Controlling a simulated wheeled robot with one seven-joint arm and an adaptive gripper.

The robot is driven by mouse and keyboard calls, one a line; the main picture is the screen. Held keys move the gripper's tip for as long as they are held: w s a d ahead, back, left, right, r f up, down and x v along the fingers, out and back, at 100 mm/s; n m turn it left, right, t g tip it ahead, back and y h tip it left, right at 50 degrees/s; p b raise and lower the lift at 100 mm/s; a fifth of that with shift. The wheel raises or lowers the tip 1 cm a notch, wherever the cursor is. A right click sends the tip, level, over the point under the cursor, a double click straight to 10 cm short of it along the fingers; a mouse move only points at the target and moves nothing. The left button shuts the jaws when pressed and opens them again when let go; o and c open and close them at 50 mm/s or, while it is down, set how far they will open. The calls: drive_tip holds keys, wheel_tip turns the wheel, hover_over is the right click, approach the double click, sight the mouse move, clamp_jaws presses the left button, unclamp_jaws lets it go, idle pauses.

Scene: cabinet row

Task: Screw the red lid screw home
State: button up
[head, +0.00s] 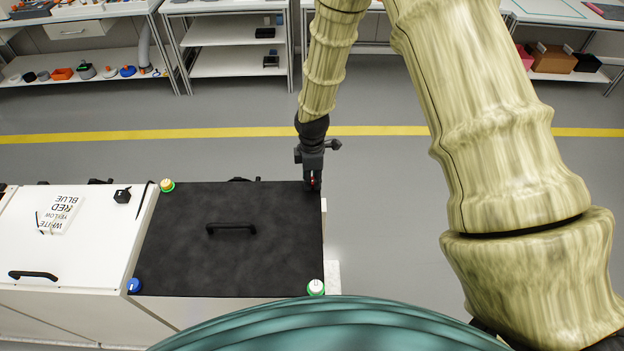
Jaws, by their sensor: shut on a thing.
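The black lid (185,248) lies on the right-hand cabinet, with a black handle in its middle. My gripper (313,184) points down at the lid's far right corner. It is shut on the red lid screw (313,181), of which only a small red patch shows between the fingers. How deep the screw sits is hidden. A yellow screw (167,185) stands at the far left corner, a blue screw (134,285) at the near left corner and a white screw (316,287) at the near right corner. The yellow and white screws have green rings around their bases.
A white cabinet (90,255) stands to the left, with a card (62,212) reading WHITE, YELLOW, RED, BLUE and a small black knob (122,195) on top. Shelves (235,60) stand at the back. The floor right of the lid is clear.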

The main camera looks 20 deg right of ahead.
sight(313, 180)
drive_tip(key=m, duration=0.5)
drive_tip(key=shift+w+m+b, duration=0.1)
drive_tip(key=shift+m+b, duration=0.2)
drive_tip(key=shift+b, duration=0.1)
drive_tip(key=m, duration=0.5)
drive_tip(key=shift+d+b, duration=0.1)
drive_tip(key=shift+b, duration=0.2)
drive_tip(key=m, duration=0.6)
drive_tip(key=shift+d, duration=0.1)
drive_tip(key=m, duration=0.4)
drive_tip(key=shift+m, duration=0.7)
drive_tip(key=o, duration=1)
drive_tip(key=shift+o, duration=0.2)
wheel_tip(313, 180, up, 12)
